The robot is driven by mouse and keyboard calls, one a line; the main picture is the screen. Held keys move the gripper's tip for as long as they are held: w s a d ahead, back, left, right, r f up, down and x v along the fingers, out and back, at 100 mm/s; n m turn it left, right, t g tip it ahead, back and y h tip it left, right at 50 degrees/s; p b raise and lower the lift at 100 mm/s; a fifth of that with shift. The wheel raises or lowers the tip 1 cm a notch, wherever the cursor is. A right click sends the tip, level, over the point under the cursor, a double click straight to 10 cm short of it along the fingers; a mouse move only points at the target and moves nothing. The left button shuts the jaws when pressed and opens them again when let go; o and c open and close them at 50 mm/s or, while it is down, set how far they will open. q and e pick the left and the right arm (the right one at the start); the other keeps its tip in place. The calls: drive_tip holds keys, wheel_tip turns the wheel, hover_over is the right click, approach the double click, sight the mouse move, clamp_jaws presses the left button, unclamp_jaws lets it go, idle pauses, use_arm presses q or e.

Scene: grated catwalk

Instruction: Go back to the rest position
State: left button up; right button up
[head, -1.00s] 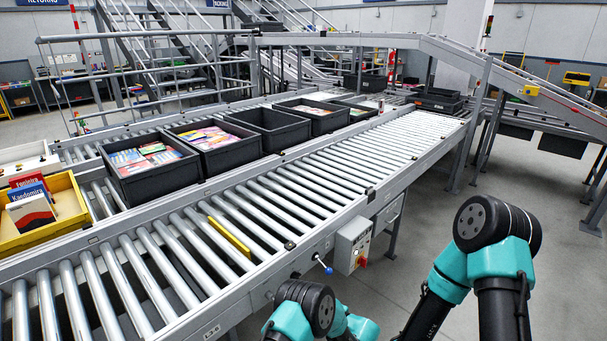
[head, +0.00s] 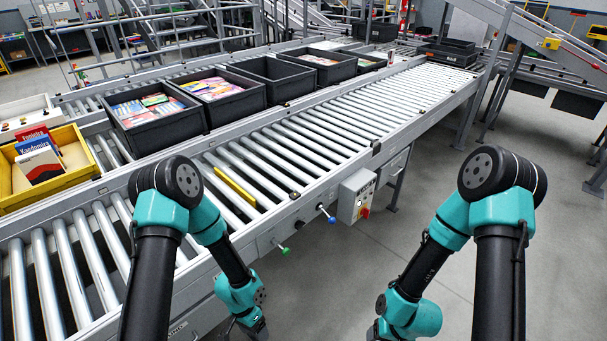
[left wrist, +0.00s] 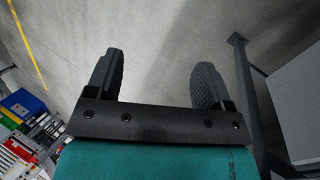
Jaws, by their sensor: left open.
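My left arm stands in front of the conveyor in the head view, its forearm bent downward. My left gripper (head: 256,331) hangs at the bottom edge there, beside the conveyor's front side, and is only partly seen. In the left wrist view my left gripper (left wrist: 157,78) is open, with two dark ribbed fingers wide apart. Nothing is between them; grey floor lies beyond. My right arm is bent on the right over the floor, and its gripper is below the picture.
The roller conveyor (head: 330,135) carries black crates (head: 160,132) with books. A yellow tray (head: 80,180) with books stands at left. A control box (head: 353,196) and knobs stick out from the conveyor's front. Open floor (head: 510,280) lies at right.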

use_arm(q)
drive_tip(key=s+a+r+n+t, duration=0.4)
drive_tip(key=a+r+n, duration=0.1)
drive_tip(key=a+n, duration=0.2)
drive_tip(key=shift+s+r+n+h, duration=0.25)
drive_tip(key=shift+s+n+h, duration=0.1)
drive_tip(key=shift+n, duration=0.45)
idle(1.0)
